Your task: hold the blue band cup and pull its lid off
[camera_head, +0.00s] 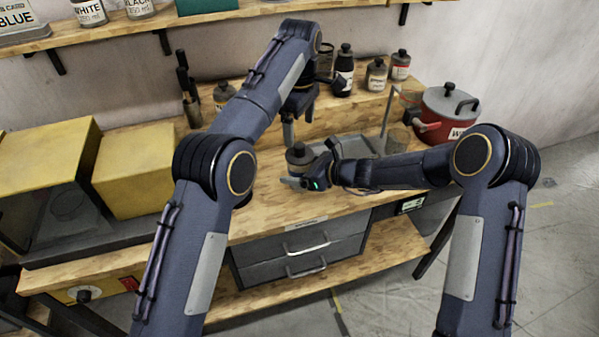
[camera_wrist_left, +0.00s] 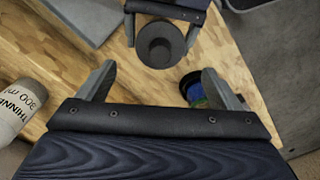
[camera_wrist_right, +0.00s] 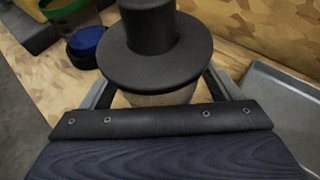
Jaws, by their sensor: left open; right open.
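A small cup with a wide dark lid and raised knob (camera_head: 299,153) stands on the workbench. In the right wrist view the lid (camera_wrist_right: 150,62) hides most of the pale body (camera_wrist_right: 160,98), and no blue band shows. My right gripper (camera_head: 303,174) is open, its fingers on either side of the body under the lid; contact is unclear. My left gripper (camera_head: 299,124) is open, pointing down above the cup. In the left wrist view the lid (camera_wrist_left: 160,46) lies ahead of the open fingers (camera_wrist_left: 158,82), not between them.
A dark item with blue and green (camera_wrist_left: 195,90) stands close to the cup; the right wrist view shows a blue-topped dark piece (camera_wrist_right: 88,42) beside a green-banded container (camera_wrist_right: 68,10). A grey tray (camera_head: 352,146) lies behind. A red pot (camera_head: 440,112) stands right, yellow boxes (camera_head: 135,170) left.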

